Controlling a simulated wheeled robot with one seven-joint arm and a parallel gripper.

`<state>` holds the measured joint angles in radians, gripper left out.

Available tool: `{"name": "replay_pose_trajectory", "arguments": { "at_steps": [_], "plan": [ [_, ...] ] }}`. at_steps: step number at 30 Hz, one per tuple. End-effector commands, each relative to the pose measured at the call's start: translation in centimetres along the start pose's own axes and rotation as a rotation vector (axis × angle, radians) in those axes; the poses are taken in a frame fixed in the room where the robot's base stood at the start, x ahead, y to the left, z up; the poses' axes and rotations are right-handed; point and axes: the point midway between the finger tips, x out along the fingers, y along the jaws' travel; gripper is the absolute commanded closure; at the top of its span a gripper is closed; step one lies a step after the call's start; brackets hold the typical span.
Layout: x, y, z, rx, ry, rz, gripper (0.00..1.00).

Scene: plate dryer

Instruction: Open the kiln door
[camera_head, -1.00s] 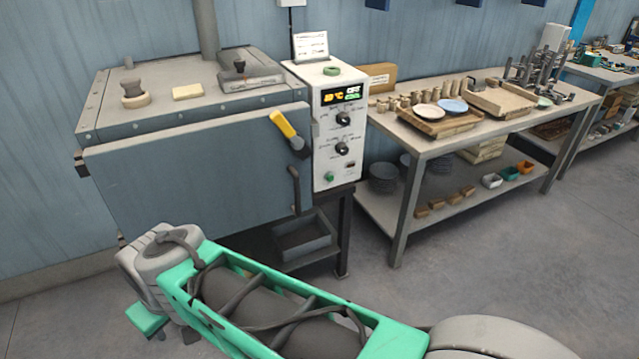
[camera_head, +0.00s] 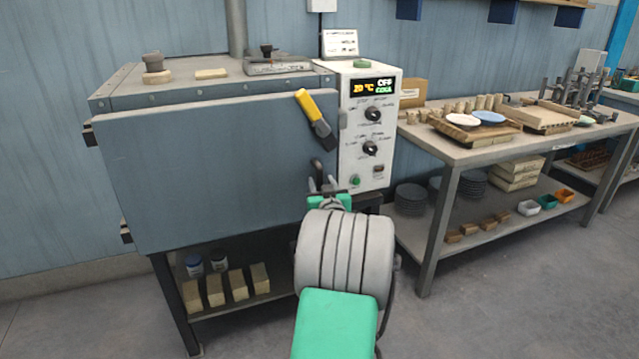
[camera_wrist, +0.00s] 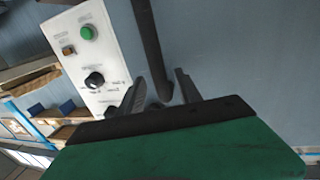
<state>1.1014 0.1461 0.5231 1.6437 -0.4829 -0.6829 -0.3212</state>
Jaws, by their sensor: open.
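The kiln door (camera_head: 215,170) is a large blue-grey panel on the front of the kiln and looks shut. A lever with a yellow grip (camera_head: 309,106) slants down to the right near its upper right corner. The dark upright door handle (camera_head: 316,170) is at the lower right edge. My gripper (camera_head: 324,188) is at this handle and hides its lower part. In the wrist view, the handle bar (camera_wrist: 150,45) runs down between the two fingers of my gripper (camera_wrist: 160,92). The fingers are open and stand on either side of it; I cannot tell whether they touch it.
The control panel (camera_head: 369,125) stands right of the door; its knob (camera_wrist: 95,80) shows in the wrist view. A table (camera_head: 462,157) with plates and trays is further right. Blocks (camera_head: 236,284) sit on the shelf under the kiln. The floor in front is clear.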

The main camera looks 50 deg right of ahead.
Motion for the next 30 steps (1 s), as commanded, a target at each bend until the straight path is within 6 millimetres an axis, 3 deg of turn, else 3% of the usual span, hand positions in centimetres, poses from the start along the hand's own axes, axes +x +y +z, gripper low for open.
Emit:
{"name": "replay_pose_trajectory", "arguments": {
  "at_steps": [4,12,27,30],
  "plan": [
    [1.9,-0.1,0.0,0.0,0.0,-0.001,0.59],
    [2.2,-0.1,0.0,0.001,0.0,-0.001,0.59],
    [2.2,-0.1,0.0,0.001,-0.001,-0.001,0.99],
    [2.2,-0.1,0.0,0.001,-0.001,-0.002,1.0]
  ]
}}
